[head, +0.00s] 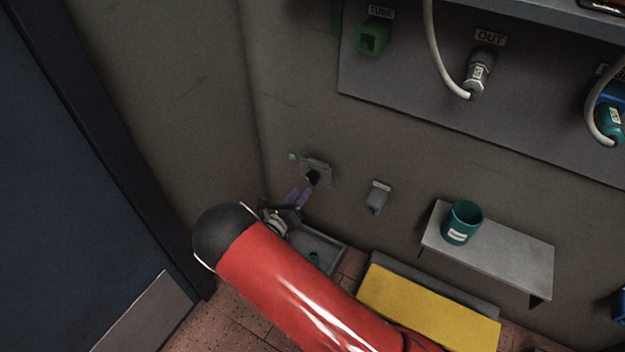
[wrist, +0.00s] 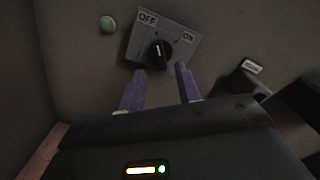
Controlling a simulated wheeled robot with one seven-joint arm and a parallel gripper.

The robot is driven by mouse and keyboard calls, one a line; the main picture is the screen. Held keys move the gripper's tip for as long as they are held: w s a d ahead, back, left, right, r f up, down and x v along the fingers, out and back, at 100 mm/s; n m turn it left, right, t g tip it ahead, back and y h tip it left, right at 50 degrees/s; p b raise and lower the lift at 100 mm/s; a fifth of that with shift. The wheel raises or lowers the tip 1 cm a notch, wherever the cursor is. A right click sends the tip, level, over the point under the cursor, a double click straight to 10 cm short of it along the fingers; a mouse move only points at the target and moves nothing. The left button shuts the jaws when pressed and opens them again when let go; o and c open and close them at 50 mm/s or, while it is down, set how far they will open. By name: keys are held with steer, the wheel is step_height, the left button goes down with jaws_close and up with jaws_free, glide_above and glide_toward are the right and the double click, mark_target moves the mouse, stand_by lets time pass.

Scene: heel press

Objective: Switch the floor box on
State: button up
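The knob's pale mark points up in the wrist view, toward the OFF side. A round green lamp or button (wrist: 107,24) is on the wall to the plate's left. In the head view the switch plate (head: 320,168) is just beyond my gripper (head: 299,193). In the wrist view my gripper (wrist: 160,69) is open, its purple fingers apart and empty, just below the knob. I see no clear contact.
A grey bracket (head: 377,198) is on the wall to the right. A grey floor tray (head: 327,242) lies below my gripper. A yellow-topped box (head: 420,305) and a shelf (head: 515,258) with a teal cup (head: 462,222) are farther right. A blue door (head: 70,200) is left.

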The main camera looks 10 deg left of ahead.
mark_target(310, 181)
steer(key=x, duration=0.6)
steer(key=shift+d, duration=0.1)
jaws_close()
